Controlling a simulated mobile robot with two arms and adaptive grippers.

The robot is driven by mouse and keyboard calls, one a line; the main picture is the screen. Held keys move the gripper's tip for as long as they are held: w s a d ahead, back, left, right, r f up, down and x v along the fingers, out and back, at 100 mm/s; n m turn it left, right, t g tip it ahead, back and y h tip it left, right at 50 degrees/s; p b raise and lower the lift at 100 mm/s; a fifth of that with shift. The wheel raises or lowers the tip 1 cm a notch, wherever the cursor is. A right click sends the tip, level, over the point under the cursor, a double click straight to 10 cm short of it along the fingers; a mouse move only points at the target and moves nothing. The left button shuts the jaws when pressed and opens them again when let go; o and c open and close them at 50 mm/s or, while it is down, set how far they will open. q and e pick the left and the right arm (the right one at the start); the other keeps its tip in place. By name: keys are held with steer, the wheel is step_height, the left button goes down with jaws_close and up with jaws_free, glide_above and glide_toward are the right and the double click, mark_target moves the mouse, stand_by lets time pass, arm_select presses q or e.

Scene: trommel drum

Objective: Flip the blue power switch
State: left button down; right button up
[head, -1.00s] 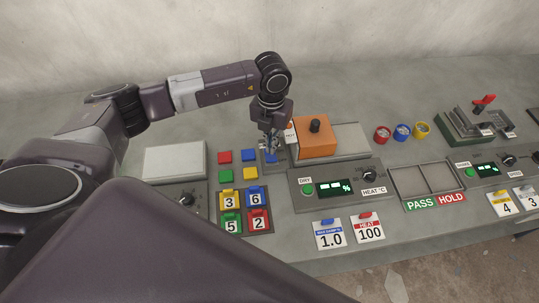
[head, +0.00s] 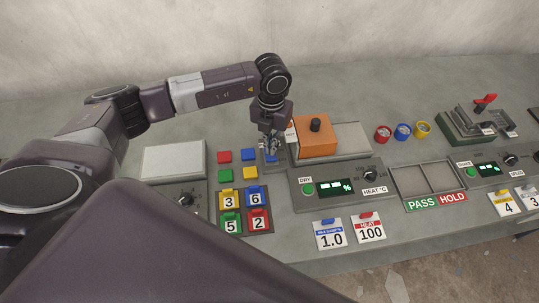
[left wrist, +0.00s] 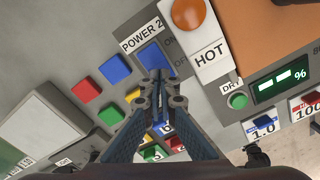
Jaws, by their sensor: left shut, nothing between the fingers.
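The blue power switch (left wrist: 151,57) sits on a grey plate labelled "POWER 2" in the left wrist view, with ON and OFF marks beside it. It also shows, partly covered by my gripper, in the head view (head: 271,158). My left gripper (left wrist: 158,76) is shut and empty. Its fingertips are at the lower edge of the switch in the left wrist view, and I cannot tell if they touch it. In the head view the left gripper (head: 270,150) points down over the switch. My right gripper is not in view.
An orange box with a black knob (head: 315,141) and a HOT label (left wrist: 209,56) stand right of the switch. Red, blue, green and yellow blocks (head: 238,165) lie to the left. A dryer panel (head: 338,187) is in front, to the right. The bench behind is clear.

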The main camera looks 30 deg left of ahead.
arm_select(q)
steer(key=shift+f+b, duration=1)
steer(key=shift+f, duration=0.3)
stand_by(0.4)
steer(key=shift+r, duration=0.1)
steer(key=shift+r+p, duration=2.2)
steer(key=shift+r, duration=1.3)
steer(key=shift+f, duration=0.1)
